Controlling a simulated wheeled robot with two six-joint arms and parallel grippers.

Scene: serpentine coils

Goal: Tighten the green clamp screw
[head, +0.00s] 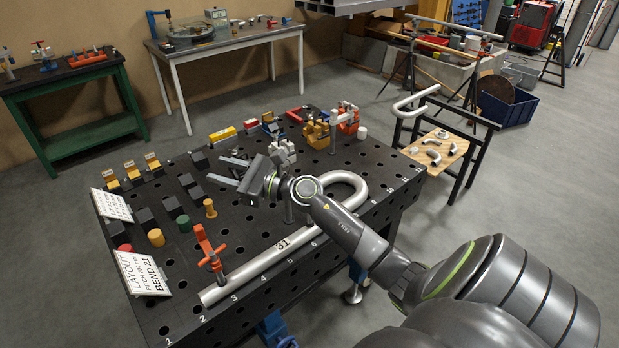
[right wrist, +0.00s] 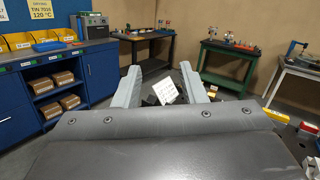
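No clamp screw in view is clearly green. A red-orange clamp (head: 210,252) stands on the perforated black table (head: 262,222), at the near-left end of a bent silver pipe (head: 270,255) marked 31. A small green cylinder (head: 184,223) stands among other pegs at the table's left. My right gripper (head: 226,171) is above the middle of the table, its fingers pointing left. It is open and empty; in the right wrist view its two fingers (right wrist: 160,78) are wide apart. My left gripper is not in view.
White layout signs (head: 143,272) and several dark blocks line the table's left side. Grey (head: 283,153), yellow (head: 316,134) and orange (head: 348,117) clamps stand at the back right. A side stand (head: 437,148) holds pipe elbows.

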